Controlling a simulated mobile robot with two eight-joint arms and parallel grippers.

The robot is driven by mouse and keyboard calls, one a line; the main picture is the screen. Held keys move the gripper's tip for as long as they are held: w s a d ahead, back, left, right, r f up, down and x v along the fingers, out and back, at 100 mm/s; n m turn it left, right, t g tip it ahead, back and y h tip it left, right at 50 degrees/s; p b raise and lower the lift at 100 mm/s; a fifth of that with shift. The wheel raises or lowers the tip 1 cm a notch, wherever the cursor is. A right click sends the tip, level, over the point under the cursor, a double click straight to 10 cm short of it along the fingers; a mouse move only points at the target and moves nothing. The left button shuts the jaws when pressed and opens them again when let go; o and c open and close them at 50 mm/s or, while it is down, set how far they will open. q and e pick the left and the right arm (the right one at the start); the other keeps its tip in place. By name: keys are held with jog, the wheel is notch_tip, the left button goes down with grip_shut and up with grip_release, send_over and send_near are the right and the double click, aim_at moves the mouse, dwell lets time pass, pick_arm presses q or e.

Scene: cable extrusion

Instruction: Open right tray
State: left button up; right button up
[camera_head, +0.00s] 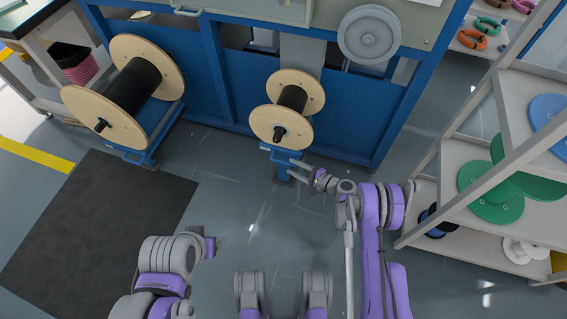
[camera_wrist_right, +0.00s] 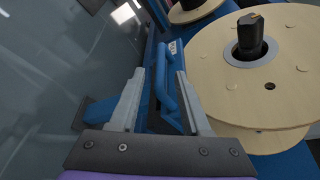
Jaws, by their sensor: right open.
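The right tray (camera_head: 284,170) is a blue pull-out under the smaller wooden spool (camera_head: 283,118) with a black core, low in the blue machine frame. Its blue bar handle (camera_wrist_right: 164,80) shows in the right wrist view between my right gripper's two grey fingers (camera_wrist_right: 158,105), one on each side. The fingers are open, with a gap to the handle. In the head view my right gripper (camera_head: 303,172) is at the front of this tray. My left arm (camera_head: 170,262) is low on the left, away from the trays; its finger state is unclear.
A larger spool (camera_head: 118,95) sits on the left tray (camera_head: 138,157). A shelf rack (camera_head: 470,160) with green and blue reels stands close on the right. A dark mat (camera_head: 95,225) lies on the left; grey floor (camera_head: 235,205) before the machine is open.

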aim_at(284, 162)
jog(key=b+x, duration=0.1)
jog(key=x, duration=0.4)
jog(key=shift+a, duration=0.1)
grip_shut()
dwell(1.3)
